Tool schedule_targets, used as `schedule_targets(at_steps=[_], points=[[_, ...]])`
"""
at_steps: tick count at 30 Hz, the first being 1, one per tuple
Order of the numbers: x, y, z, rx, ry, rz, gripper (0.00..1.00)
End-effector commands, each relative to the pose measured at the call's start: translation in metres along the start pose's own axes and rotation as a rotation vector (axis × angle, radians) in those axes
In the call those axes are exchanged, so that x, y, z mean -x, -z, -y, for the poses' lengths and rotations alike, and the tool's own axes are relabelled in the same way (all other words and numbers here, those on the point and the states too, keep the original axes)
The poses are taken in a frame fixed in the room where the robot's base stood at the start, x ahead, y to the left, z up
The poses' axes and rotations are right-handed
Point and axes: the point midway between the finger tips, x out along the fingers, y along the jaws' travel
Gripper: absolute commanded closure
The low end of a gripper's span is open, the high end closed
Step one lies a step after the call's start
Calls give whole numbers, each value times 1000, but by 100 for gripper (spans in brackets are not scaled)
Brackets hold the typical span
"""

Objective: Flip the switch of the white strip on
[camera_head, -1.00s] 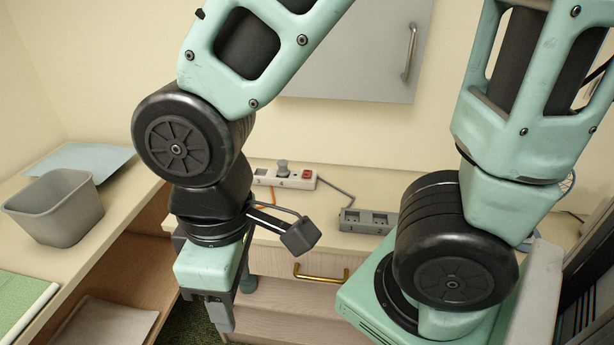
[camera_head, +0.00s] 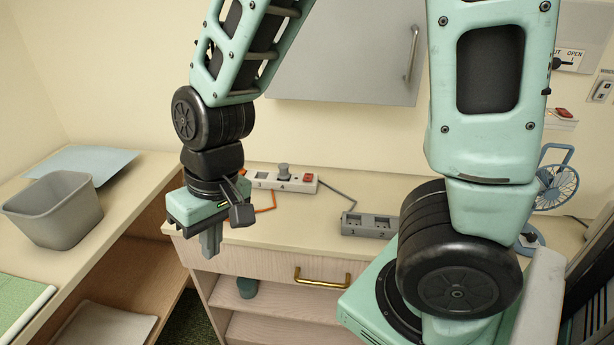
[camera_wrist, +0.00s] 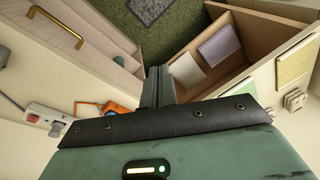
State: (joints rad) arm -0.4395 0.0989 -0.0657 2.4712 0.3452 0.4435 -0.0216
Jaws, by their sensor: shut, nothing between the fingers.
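The white strip (camera_head: 262,180) lies at the back of the counter in the head view, with sockets numbered 3 and 4, a grey plug (camera_head: 284,171) standing in it and a red switch (camera_head: 308,177) at its right end. Part of the strip also shows at the left of the wrist view (camera_wrist: 45,113). I cannot tell which way the switch is set. My gripper (camera_head: 211,242) points down, shut and empty, at the counter's front left edge, in front of the strip and apart from it. Its fingers (camera_wrist: 157,86) also show together in the wrist view.
A grey strip (camera_head: 369,224) with sockets numbered 1 and 2 lies to the right, joined by a grey cord. A grey bin (camera_head: 55,208) stands on the left counter. A blue fan (camera_head: 556,186) stands at the right.

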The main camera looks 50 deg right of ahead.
Motion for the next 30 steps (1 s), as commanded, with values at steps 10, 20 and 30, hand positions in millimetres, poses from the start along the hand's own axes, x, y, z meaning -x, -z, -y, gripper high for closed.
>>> schedule_targets(at_steps=[10,20,30], points=[[-31,77,-133,-481,-138,-200,100],[-10,101,-289,-830,-404,-451,100],[24,97,-359,-959,-561,-591,100]])
